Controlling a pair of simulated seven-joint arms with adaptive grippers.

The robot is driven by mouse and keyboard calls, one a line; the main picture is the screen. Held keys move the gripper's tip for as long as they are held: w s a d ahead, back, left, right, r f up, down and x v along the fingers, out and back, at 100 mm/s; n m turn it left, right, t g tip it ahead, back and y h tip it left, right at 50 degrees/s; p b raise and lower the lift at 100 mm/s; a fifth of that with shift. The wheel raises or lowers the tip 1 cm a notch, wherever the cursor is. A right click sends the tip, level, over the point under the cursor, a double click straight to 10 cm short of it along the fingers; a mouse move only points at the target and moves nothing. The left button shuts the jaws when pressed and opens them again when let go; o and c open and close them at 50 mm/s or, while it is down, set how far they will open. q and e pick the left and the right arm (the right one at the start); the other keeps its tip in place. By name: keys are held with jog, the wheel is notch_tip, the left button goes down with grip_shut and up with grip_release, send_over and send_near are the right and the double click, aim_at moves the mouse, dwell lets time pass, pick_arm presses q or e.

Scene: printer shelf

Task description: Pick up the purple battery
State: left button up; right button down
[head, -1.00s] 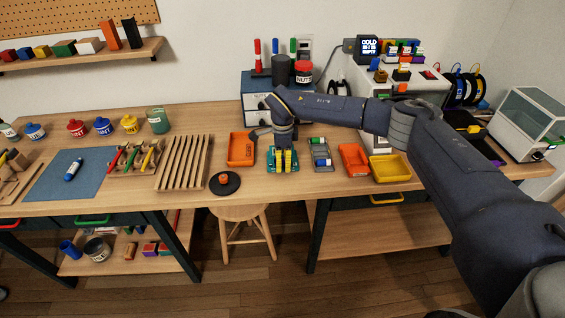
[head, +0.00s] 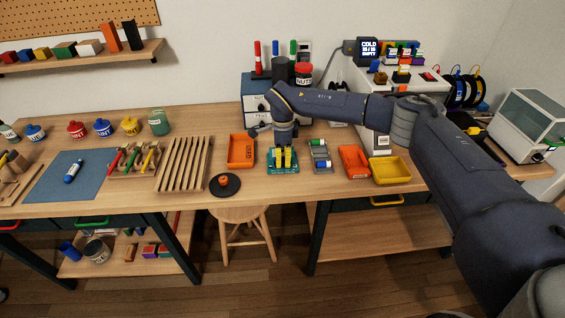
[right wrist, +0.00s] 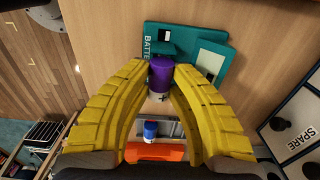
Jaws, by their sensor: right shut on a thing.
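The purple battery (right wrist: 160,75) is between the two yellow fingertips of my right gripper (right wrist: 166,72) in the right wrist view. The gripper is shut on it. The teal battery holder (right wrist: 210,58) shows just beyond the battery. In the head view my right gripper (head: 283,157) points down over the same holder (head: 283,171), and its fingers hide the battery there. Whether the battery's lower end is clear of the holder is hard to tell. My left gripper is out of view.
A grey tray (head: 321,168) with batteries stands just right of the holder. Orange bins (head: 241,163) (head: 354,175) and a yellow bin (head: 389,184) are close by. A black disc (head: 225,191) lies in front. Blue drawers (head: 254,110) stand behind.

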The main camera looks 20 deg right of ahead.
notch_tip(320, 180, up, 18)
dwell(0.5)
jog(key=shift+r, duration=0.1)
dwell(0.5)
